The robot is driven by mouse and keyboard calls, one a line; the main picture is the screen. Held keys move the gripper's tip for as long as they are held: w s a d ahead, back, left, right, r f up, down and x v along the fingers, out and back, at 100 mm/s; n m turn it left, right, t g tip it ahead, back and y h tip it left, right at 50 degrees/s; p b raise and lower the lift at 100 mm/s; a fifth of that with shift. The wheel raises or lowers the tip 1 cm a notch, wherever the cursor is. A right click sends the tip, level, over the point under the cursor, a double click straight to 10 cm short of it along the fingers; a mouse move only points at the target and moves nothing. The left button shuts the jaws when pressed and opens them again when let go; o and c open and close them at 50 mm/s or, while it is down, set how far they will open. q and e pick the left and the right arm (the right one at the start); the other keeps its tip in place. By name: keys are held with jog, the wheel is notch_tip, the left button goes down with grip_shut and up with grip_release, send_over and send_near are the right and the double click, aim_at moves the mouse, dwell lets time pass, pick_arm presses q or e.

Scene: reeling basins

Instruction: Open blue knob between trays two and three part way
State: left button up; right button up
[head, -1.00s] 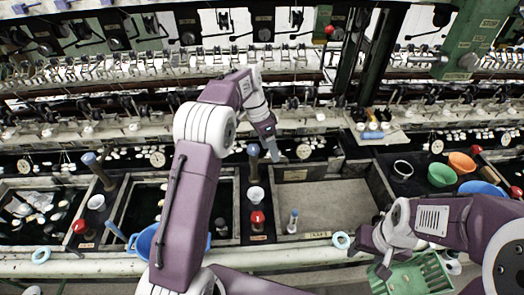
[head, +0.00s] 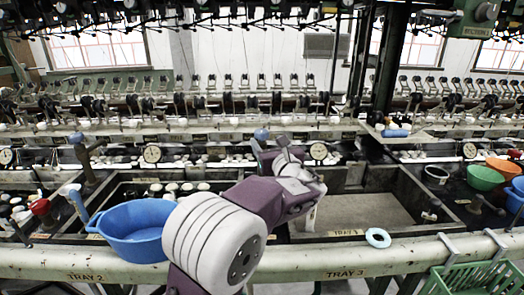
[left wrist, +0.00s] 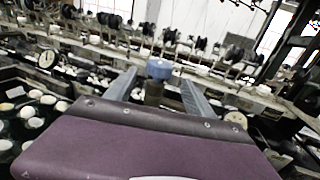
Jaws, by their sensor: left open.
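The blue knob (head: 262,134) stands on a brownish post behind the basins, between tray two on the left and tray three on the right. My left gripper (head: 270,146) is open close to it, partly hidden by my own wrist. In the left wrist view the knob (left wrist: 159,68) shows between the two grey fingers of my left gripper (left wrist: 160,86), with space on both sides. The knob's lower post is partly hidden by my purple gripper body. I cannot tell whether the fingers reach its depth. My right gripper is out of view.
A blue basin (head: 136,230) sits at tray two's front. Tray three (head: 345,233) holds greyish contents.

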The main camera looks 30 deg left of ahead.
aim_at(259, 131)
pick_arm(q)
jog(key=shift+s+r, duration=0.1)
jog(key=shift+r, duration=0.15)
jog(key=shift+w+a, duration=0.2)
jog(key=x, duration=0.8)
jog(key=shift+w+a+f, duration=0.15)
jog(key=shift+a, duration=0.1)
